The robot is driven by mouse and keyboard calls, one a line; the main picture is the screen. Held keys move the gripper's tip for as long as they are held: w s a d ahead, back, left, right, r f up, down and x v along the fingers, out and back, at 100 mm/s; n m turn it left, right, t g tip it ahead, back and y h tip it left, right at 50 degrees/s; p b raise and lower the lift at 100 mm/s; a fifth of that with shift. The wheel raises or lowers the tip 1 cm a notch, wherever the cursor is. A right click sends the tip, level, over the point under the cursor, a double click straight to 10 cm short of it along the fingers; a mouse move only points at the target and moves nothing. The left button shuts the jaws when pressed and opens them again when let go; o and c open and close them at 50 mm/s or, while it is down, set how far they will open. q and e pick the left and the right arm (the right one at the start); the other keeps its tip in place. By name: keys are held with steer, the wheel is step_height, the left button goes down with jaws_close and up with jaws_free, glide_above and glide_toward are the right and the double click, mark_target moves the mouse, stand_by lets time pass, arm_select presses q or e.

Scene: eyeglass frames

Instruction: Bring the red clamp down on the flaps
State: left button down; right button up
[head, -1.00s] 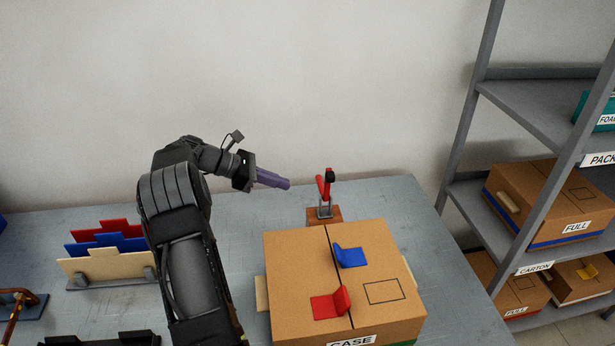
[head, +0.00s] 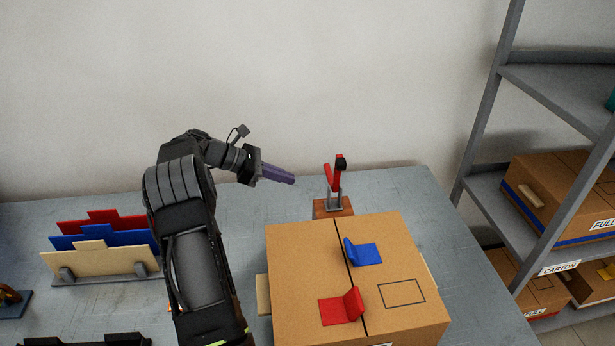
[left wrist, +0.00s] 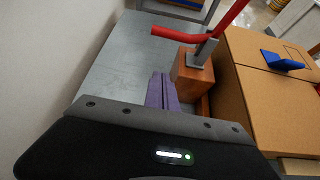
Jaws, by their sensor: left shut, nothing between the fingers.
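The red clamp (head: 334,174) stands on a wooden block (head: 335,207) behind the cardboard case, its red arm raised. In the left wrist view the red arm (left wrist: 228,20) crosses the top, above the block (left wrist: 192,76). The case (head: 300,262) has its top flaps closed together along a centre seam. My left gripper (head: 292,180), with purple fingers, is shut and empty, left of the clamp and apart from it. Its fingers (left wrist: 162,88) also show in the left wrist view, left of the block. My right gripper is not in view.
A red bracket (head: 340,308) and a blue bracket (head: 362,253) sit on the case top. Blue, red and cream panels (head: 95,262) stand in a rack at left. A grey shelf unit (head: 560,90) with boxes stands at right. The table (head: 420,200) is clear right of the clamp.

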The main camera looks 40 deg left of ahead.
arm_select(q)
steer(key=w+d+f+p, duration=0.1)
steer(key=w+d+p, duration=0.3)
steer(key=w, duration=0.3)
steer(key=shift+w+d, duration=0.15)
steer(key=shift+d, duration=0.75)
